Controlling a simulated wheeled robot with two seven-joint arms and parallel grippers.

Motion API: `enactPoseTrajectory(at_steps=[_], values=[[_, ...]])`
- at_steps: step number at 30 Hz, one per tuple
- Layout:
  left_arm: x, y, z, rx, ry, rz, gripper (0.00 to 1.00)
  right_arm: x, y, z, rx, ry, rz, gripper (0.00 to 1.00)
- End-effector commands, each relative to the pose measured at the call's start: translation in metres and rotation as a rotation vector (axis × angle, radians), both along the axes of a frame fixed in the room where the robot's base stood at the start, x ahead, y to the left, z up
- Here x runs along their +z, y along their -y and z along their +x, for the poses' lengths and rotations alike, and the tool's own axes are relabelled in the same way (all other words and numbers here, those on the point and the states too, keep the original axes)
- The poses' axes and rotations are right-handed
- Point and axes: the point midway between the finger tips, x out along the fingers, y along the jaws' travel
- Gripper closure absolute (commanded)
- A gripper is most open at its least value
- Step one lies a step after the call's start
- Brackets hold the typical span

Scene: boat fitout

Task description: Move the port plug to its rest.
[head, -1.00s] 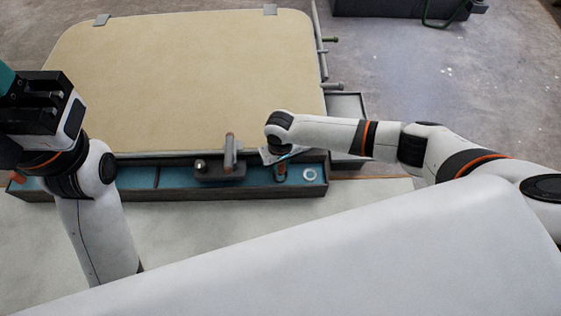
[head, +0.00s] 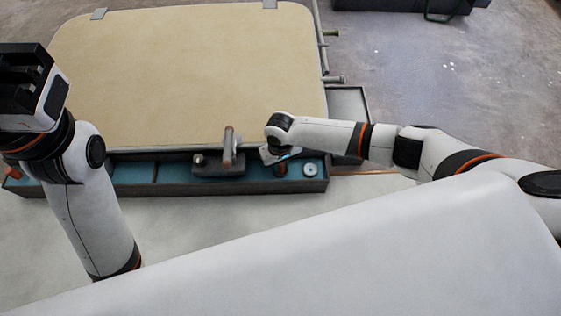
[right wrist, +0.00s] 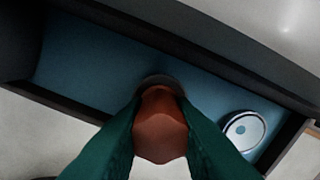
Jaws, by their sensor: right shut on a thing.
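A reddish-brown piece, which looks like the port plug, sits between the green fingers of my right gripper (right wrist: 160,140) in the right wrist view; the plug (right wrist: 158,125) has a dark round collar at its far end. In the head view the plug (head: 280,171) shows small in the right part of the blue-lined tray (head: 250,187), below my right wrist. I cannot tell whether it touches the tray floor. My left gripper (head: 27,85) is at the upper left edge; its fingertips are not clear. I cannot single out the plug's rest.
A white ring (head: 309,170) lies in the tray's right end, beside the plug. A dark block (head: 218,170) with an upright lever stands mid-tray. A large beige panel (head: 190,75) lies behind the tray. An orange piece (head: 14,172) is at the tray's left end.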

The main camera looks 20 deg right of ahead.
Motion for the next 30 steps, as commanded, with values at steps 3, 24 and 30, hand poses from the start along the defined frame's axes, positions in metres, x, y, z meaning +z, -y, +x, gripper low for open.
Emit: enactPoseTrajectory(at_steps=[3,24,30], values=[[0.002,0.0,-0.001,0.0,0.008,-0.001,0.64,0.0,0.0,0.0,0.0,0.0,0.0,0.61],[-0.006,-0.003,0.009,-0.005,-0.09,-0.009,0.64,0.052,0.0,0.0,-0.001,0.0,0.001,0.52],[-0.018,-0.004,0.011,-0.009,-0.166,-0.014,0.64,0.09,0.0,0.0,-0.001,0.0,0.002,0.52]])
